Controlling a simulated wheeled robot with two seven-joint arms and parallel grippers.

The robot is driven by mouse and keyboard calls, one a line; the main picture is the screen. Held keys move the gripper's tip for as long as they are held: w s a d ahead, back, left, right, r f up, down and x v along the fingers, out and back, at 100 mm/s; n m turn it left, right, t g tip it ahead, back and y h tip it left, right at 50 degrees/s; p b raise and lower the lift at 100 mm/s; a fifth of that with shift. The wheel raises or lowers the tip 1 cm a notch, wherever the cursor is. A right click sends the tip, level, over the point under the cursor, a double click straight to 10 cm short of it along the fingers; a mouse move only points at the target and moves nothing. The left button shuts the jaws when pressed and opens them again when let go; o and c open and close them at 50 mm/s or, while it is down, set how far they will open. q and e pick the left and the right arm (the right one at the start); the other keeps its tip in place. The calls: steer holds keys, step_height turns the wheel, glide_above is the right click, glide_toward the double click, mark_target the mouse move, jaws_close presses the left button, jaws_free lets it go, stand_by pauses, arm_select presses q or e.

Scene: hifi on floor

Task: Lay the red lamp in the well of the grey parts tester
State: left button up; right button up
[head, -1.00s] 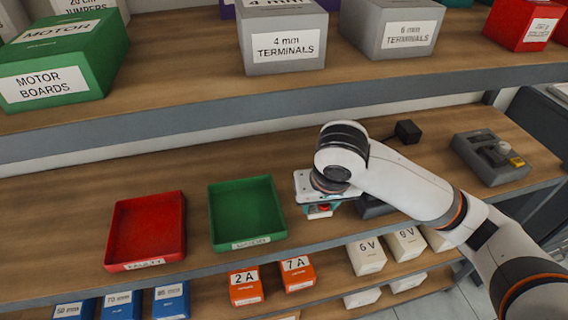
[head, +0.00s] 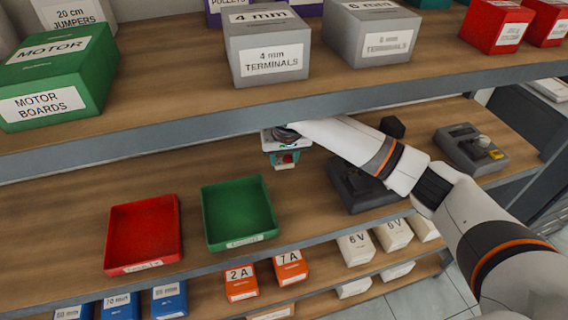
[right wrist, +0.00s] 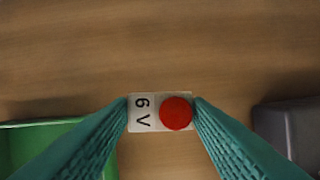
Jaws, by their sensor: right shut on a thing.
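My right gripper (head: 284,160) is shut on the red lamp (right wrist: 176,113), a round red cap on a pale plate marked "6 V"; a bit of red also shows between the fingers in the head view. The gripper holds it above the wooden shelf, behind and right of the green tray. Two grey units stand to the right: a dark grey one (head: 350,190), partly hidden by my arm, and a grey one (head: 462,150) with a clear dome and a yellow part. I cannot tell which is the tester; no well is clearly visible. My left gripper is out of view.
A red tray (head: 112,240) and a green tray (head: 208,225) lie on the shelf to the left. A small black block (head: 392,127) stands behind my arm. An upper shelf (head: 180,115) with labelled boxes overhangs the back. Bare wood lies beneath the lamp.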

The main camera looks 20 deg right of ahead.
mark_target(285, 163)
step_height(285, 163, down, 3)
steer(key=shift+s+p, duration=0.1)
steer(key=shift+p, duration=0.25)
steer(key=shift+w+f+p, duration=0.2)
steer(key=shift+f+p, duration=0.1)
steer(key=shift+f, duration=0.25)
steer(key=shift+f, duration=0.15)
steer(key=o, duration=1)
steer(key=b+v, duration=0.1)
steer(key=v, duration=0.6)
steer(key=shift+r, duration=0.45)
